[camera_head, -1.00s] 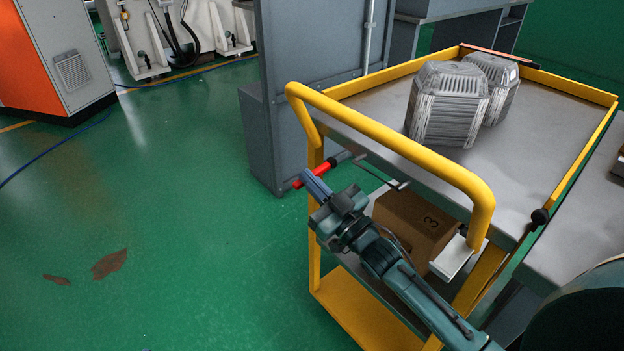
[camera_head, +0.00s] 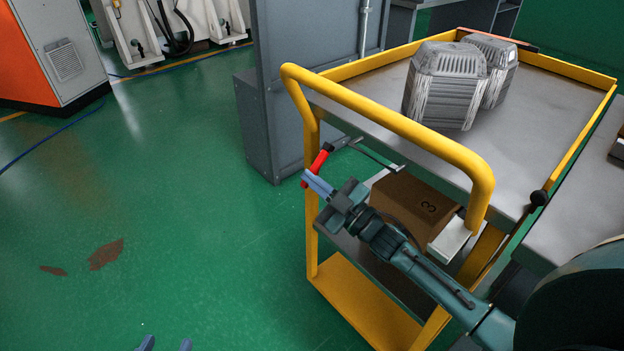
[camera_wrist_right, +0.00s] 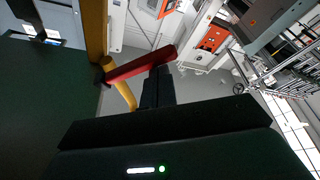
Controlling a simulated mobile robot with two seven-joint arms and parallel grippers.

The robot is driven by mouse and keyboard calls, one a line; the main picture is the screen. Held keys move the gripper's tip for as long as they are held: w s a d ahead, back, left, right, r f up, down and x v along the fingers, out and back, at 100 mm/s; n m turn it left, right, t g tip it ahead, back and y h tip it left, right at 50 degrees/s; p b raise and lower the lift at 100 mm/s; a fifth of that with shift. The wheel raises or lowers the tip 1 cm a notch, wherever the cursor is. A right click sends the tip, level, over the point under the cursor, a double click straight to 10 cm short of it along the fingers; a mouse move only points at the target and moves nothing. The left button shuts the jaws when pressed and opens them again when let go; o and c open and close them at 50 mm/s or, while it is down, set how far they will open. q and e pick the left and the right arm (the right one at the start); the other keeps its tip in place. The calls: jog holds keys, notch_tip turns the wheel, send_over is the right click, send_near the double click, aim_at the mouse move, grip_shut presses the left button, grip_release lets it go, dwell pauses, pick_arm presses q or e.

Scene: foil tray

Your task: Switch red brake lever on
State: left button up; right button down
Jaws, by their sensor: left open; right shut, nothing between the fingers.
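The red brake lever (camera_head: 315,166) slants up to the right by the cart's left handle post, joined to a dark rod; it also shows in the right wrist view (camera_wrist_right: 140,67). My right gripper (camera_head: 317,185) is shut with nothing in it, its fingertips at the lever's lower end. In the right wrist view its dark fingers (camera_wrist_right: 158,82) meet the lever's side; the fingers overlap the lever, and I cannot tell how firmly they touch. My left gripper (camera_head: 165,345) shows only its two fingertips at the bottom edge, apart and empty, far from the lever.
The yellow cart handle (camera_head: 400,122) arches over my right gripper. A cardboard box (camera_head: 408,205) sits on the cart's lower level. Two grey metal housings (camera_head: 443,88) stand on the cart top. A grey cabinet (camera_head: 292,100) is behind.

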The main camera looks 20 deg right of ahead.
jog(key=shift+d+f, duration=0.15)
jog(key=shift+f, duration=0.05)
dwell(0.4)
jog(key=v, duration=0.7)
jog(key=shift+s+p, duration=0.25)
jog(key=shift+p, duration=0.1)
jog(key=shift+r, duration=0.15)
